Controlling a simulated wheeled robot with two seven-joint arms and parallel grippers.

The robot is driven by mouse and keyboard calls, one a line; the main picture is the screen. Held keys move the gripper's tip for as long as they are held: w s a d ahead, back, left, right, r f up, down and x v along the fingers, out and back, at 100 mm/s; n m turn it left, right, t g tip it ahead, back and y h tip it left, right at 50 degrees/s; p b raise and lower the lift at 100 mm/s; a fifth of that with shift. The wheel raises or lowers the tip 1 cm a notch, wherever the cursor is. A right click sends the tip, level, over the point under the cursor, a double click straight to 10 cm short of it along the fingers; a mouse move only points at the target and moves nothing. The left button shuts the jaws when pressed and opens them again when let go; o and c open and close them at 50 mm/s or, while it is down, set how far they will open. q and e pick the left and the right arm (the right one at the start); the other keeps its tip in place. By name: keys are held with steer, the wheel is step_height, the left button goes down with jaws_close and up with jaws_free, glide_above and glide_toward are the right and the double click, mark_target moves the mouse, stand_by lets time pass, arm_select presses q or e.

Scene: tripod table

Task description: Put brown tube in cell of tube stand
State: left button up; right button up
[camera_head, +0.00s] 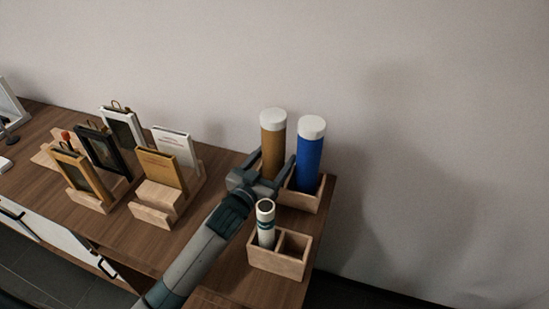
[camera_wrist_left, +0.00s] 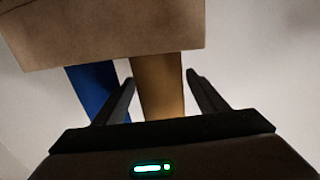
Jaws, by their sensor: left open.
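The brown tube (camera_head: 273,150) with a white cap stands upright at the back of the table, its lower end hidden in the rear wooden tube stand (camera_head: 303,200). A blue tube (camera_head: 309,160) with a white cap stands to its right in the same stand. My left gripper (camera_head: 268,173) is open, with its fingers on either side of the brown tube. In the left wrist view, the brown tube (camera_wrist_left: 157,88) shows between the two fingers, with visible gaps. The stand's wall (camera_wrist_left: 105,35) fills the top of that view. My right gripper is not visible.
A front wooden stand (camera_head: 278,262) holds a white and green tube (camera_head: 265,226) in its left cell; its right cell looks empty. Wooden holders with frames (camera_head: 103,150) and a holder with books (camera_head: 160,180) stand to the left. The wall is close behind.

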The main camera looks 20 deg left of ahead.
arm_select(q)
steer(key=shift+s+a+f, duration=0.1)
steer(key=shift+s+f, duration=0.05)
steer(key=shift+s, duration=0.25)
steer(key=s+a+b, duration=0.1)
steer(key=s+a, duration=0.1)
steer(key=s, duration=0.8)
steer(key=shift+s+b, duration=0.4)
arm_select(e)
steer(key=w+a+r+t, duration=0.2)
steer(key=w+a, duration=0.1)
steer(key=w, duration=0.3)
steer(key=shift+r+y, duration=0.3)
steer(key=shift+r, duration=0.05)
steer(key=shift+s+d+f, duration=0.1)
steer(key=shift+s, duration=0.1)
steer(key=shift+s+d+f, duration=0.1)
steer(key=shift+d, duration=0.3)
